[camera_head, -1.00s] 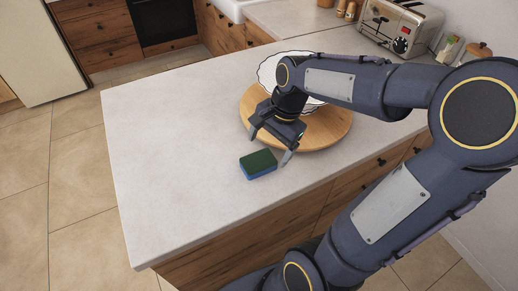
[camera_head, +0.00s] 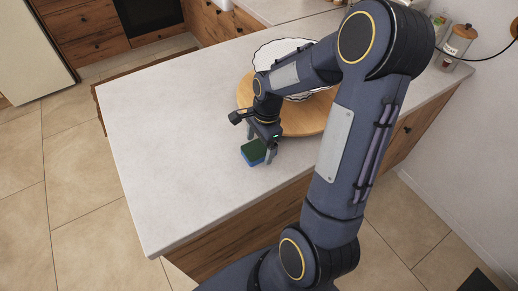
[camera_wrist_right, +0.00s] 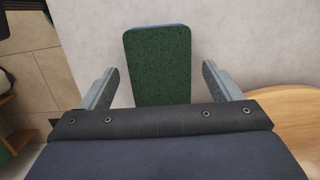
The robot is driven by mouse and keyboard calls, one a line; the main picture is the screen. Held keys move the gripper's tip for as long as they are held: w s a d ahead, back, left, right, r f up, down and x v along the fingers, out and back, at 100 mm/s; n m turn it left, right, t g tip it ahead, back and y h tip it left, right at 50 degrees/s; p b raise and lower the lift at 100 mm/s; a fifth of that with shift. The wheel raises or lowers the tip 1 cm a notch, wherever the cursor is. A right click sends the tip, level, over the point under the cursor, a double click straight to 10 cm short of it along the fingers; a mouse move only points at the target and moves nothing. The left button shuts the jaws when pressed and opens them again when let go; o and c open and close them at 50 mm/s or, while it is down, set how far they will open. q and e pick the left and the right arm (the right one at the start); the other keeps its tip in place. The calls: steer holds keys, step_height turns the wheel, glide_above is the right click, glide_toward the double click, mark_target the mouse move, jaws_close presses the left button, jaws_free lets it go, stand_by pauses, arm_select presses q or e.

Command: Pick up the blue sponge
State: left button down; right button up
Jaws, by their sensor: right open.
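The blue sponge (camera_head: 253,152) has a dark green top and lies on the light countertop, just in front of the round wooden board. In the right wrist view the sponge (camera_wrist_right: 158,66) shows mostly its green face, with a thin blue edge at the top. My right gripper (camera_head: 260,148) is open at the sponge. In the right wrist view its fingers (camera_wrist_right: 160,85) stand on either side of the sponge, with a gap on each side. My left gripper is not in view.
The round wooden board (camera_head: 312,122) lies behind and to the right, with a white scalloped plate (camera_head: 272,52) on it. The countertop (camera_head: 170,140) is clear to the left. Its front edge is close to the sponge. A glass jar (camera_head: 458,45) stands at the back right.

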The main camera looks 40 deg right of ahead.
steer(key=c, duration=1.1)
steer(key=shift+o, duration=0.2)
steer(key=shift+r, duration=0.1)
steer(key=shift+r, duration=0.55)
steer(key=s+d+r+b, duration=0.2)
steer(key=s+d+r, duration=0.5)
steer(key=s+r, duration=0.4)
steer(key=shift+s+r, duration=0.4)
steer(key=shift+s, duration=0.15)
